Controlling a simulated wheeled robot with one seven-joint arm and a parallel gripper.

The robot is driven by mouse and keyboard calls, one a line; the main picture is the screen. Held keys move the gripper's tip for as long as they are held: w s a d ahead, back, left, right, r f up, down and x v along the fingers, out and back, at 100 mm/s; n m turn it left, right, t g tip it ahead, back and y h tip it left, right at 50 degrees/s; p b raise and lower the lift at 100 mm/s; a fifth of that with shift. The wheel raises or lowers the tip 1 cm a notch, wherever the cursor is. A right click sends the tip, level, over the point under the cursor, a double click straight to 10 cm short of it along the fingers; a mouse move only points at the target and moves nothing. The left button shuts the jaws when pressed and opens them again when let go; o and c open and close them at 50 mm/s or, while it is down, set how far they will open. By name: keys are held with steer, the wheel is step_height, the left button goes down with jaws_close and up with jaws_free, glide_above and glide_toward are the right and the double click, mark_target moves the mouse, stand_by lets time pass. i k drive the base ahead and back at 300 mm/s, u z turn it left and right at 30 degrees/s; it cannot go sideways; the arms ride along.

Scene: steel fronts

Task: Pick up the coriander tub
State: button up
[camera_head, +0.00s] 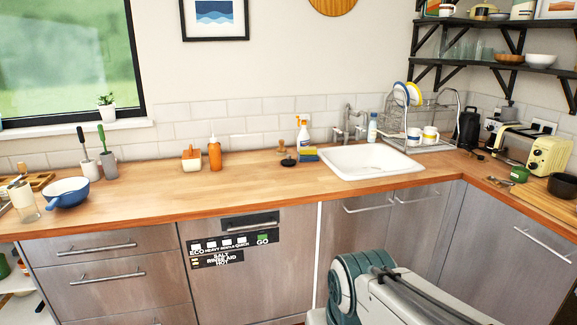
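I cannot make out with certainty which thing is the coriander tub; no such label is readable. A small green tub (519,174) stands on the right-hand worktop, beside a dark round pot (563,185). A small potted plant (106,108) stands on the window sill at the left. A small orange and white container (191,158) stands on the left worktop by the wall. A white and teal part of my own body shows at the bottom centre. The fingers of my gripper are not visible.
The wooden worktop (250,180) is mostly clear in the middle. A white sink (365,160) lies right of centre, with a dish rack (430,130) behind it. A cream toaster (547,155) stands at the right. A blue pan (67,192) lies at the left.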

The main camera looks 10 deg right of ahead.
mark_target(518, 174)
steer(key=z, duration=0.2)
steer(key=i, duration=1.55)
steer(key=z, duration=1)
steer(key=i, duration=1.05)
steer(key=z, duration=1.65)
steer(key=i, duration=0.75)
steer(key=z, duration=0.4)
